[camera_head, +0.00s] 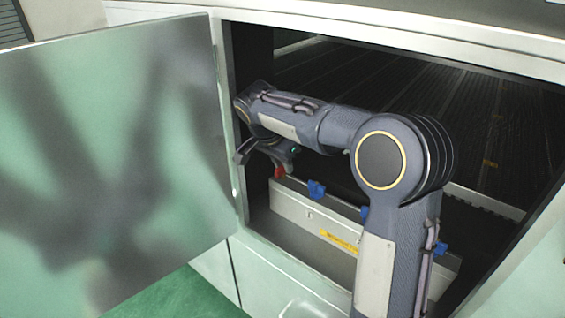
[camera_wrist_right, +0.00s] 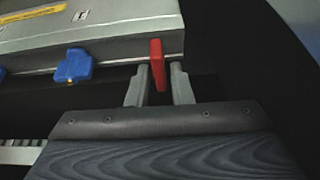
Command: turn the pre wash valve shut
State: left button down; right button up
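A red valve handle (camera_head: 279,172) sits at the left end of a grey metal box (camera_head: 290,207) inside the open cabinet. In the right wrist view the red handle (camera_wrist_right: 157,62) hangs between the two fingertips of my right gripper (camera_wrist_right: 159,84). The fingers stand apart on either side of it, with a visible gap on the right; contact on the left is unclear. In the head view my right gripper (camera_head: 262,153) is partly hidden by its own wrist. No legible label marks which valve is pre wash. My left gripper is not seen.
Several blue handles line the box, one nearest the red handle (camera_wrist_right: 73,66). A yellow label (camera_head: 340,241) is on the box front. The open cabinet door (camera_head: 110,160) stands at left with blurred reflections. The opening's frame (camera_head: 226,110) is close to my right arm.

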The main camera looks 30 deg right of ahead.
aim_at(282, 167)
jog(key=shift+o, duration=1.1)
jog(key=shift+r, duration=0.15)
jog(key=v, duration=0.3)
jog(key=shift+d+r, duration=0.3)
jog(key=shift+r, duration=0.1)
jog(key=s+a+r, duration=0.7)
jog(key=s+r, duration=0.2)
jog(key=s, duration=0.2)
jog(key=shift+s+b, duration=0.3)
jog(key=shift+b, duration=0.05)
